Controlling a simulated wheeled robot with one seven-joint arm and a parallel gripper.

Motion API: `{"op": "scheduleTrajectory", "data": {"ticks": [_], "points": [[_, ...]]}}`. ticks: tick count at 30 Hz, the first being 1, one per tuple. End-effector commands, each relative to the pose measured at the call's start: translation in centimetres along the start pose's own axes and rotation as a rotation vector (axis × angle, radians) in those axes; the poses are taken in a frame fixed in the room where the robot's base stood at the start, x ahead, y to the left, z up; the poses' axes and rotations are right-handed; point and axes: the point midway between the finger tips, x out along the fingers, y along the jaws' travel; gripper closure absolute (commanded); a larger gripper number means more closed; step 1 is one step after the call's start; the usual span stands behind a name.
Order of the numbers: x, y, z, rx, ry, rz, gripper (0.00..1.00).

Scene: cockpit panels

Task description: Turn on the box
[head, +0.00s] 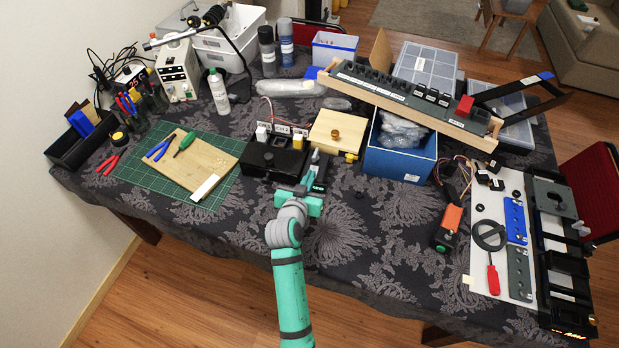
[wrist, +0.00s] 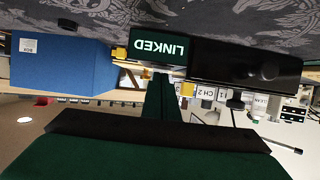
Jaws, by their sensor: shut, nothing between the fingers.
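A black box (head: 272,162) sits near the middle of the table, with a white knob (head: 261,133) and a yellow knob (head: 298,141) on it and a labelled strip behind. In the wrist view, which looks upside down, the black box (wrist: 245,66) is at the right. A small dark panel marked LINKED (wrist: 160,46) is beside it. My gripper (head: 315,157) is shut and empty, at the right side of the black box. Its fingers (wrist: 160,82) show in front of the panel in the wrist view. I cannot tell whether they touch anything.
A blue box (head: 397,165) with a label stands to the right; it also shows in the wrist view (wrist: 60,66). A wooden box (head: 337,133) is just behind my gripper. A green mat (head: 150,175) lies left. The front of the tablecloth is mostly clear.

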Motion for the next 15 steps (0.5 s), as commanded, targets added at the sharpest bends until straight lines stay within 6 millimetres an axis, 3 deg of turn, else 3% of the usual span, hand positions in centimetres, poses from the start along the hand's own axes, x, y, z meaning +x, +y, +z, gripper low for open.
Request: {"op": "scheduleTrajectory", "data": {"ticks": [15], "points": [[-0.5,0.0,-1.3,0.001,0.002,-0.001,1.0]]}}
